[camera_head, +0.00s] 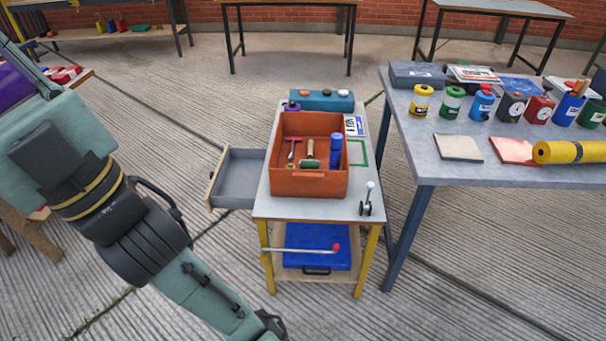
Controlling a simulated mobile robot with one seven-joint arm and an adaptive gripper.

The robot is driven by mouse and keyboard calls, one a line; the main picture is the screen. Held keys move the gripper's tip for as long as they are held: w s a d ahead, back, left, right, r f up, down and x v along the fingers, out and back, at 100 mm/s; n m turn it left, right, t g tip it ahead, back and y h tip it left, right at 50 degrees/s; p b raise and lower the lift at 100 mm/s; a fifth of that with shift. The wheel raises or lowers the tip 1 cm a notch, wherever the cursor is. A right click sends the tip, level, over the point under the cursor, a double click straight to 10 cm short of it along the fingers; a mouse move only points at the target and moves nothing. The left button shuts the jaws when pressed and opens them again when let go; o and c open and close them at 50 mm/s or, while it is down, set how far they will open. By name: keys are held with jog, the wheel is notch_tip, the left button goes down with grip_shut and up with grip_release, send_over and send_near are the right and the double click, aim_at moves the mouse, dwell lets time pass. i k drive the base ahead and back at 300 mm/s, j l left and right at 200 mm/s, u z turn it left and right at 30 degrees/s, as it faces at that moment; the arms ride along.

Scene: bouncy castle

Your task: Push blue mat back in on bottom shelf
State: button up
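The blue mat (312,262) lies flat on the bottom shelf (341,276) of the small cart in the middle of the view. It looks like a flat blue panel with a dark handle at its front edge. A thin silver rod with a red knob (336,248) crosses in front of it. The cart's top hides its rear, so I cannot tell how far in it sits. My arm comes in from the left and runs down to the bottom edge, left of the cart. My gripper's fingers are outside the picture.
An open grey drawer (238,178) sticks out at the cart's left. An orange bin (309,183) with tools and a small lever (369,199) sit on top. A table (465,172) with several cans stands close at right. The floor in front of the cart is clear.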

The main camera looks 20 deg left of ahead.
aim_at(302, 236)
jog(key=i+j+u, duration=0.2)
jog(key=j+u, duration=0.2)
jog(key=i+j+u, duration=0.25)
jog(key=j+u, duration=0.2)
jog(key=i+j+u, duration=0.65)
jog(key=i+j, duration=0.2)
jog(key=i+j+u, duration=0.25)
jog(key=i, duration=0.35)
jog(key=i+l+z, duration=0.1)
jog(key=i+z, duration=0.65)
jog(key=i+j+z, duration=0.1)
jog(key=i+z, duration=0.9)
jog(key=z, duration=0.2)
jog(key=i+j+z, duration=0.2)
jog(key=z, duration=0.15)
jog(key=i+j+z, duration=0.2)
jog(key=i+z, duration=0.15)
jog(key=i+j+z, duration=0.35)
jog(key=k+l+u, duration=0.1)
jog(key=k+u, duration=0.3)
jog(key=k, duration=0.7)
